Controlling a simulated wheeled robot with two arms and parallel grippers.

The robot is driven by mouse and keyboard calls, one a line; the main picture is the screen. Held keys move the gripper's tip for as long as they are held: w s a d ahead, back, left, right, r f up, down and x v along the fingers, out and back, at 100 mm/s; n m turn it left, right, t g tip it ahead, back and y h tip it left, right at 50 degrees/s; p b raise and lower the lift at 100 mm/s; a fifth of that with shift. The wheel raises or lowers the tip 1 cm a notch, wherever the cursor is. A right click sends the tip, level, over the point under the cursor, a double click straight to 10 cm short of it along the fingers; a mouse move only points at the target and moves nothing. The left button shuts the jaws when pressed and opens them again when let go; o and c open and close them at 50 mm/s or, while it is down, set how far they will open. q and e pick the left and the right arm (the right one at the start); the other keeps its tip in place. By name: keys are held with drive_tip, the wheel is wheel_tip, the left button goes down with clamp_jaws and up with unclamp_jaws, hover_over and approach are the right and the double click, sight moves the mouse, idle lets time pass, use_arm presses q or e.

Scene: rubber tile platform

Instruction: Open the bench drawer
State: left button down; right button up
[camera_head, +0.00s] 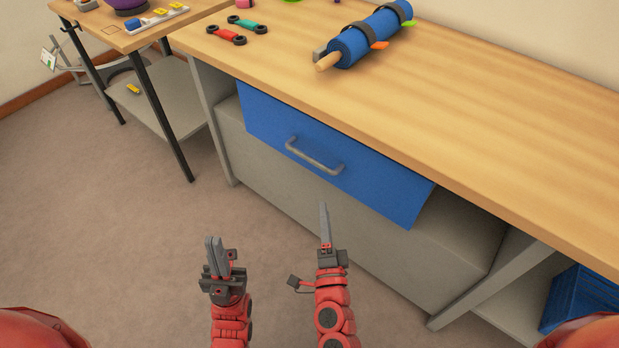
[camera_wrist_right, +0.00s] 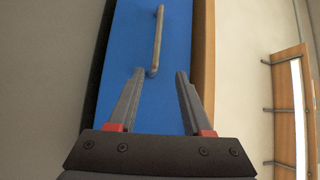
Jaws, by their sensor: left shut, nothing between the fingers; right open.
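The bench drawer (camera_head: 270,118) has a blue front under the wooden bench top, and it looks closed or nearly so. Its grey bar handle (camera_head: 314,158) sits in the middle of the front. My right gripper (camera_head: 323,205) is just below and in front of the handle, apart from it. In the right wrist view its fingers (camera_wrist_right: 158,75) are open and empty, with the handle (camera_wrist_right: 157,40) ahead between them and the blue drawer front (camera_wrist_right: 125,45) behind. My left gripper (camera_head: 214,240) is shut and empty, lower left, away from the drawer.
The bench top (camera_head: 480,130) holds a blue roll with straps (camera_head: 368,38) and small toy-like red and green parts (camera_head: 226,34). A side table (camera_head: 100,35) stands at the upper left. A blue crate (camera_head: 580,298) is under the bench at right. The floor at left is clear.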

drive_tip(key=a+f, duration=0.1)
approach(310, 157)
drive_tip(key=shift+y, duration=0.3)
drive_tip(key=x, duration=0.6)
drive_tip(key=f+x, duration=0.1)
drive_tip(key=x, duration=0.3)
drive_tip(key=shift+d, duration=0.1)
clamp_jaws()
idle(0.8)
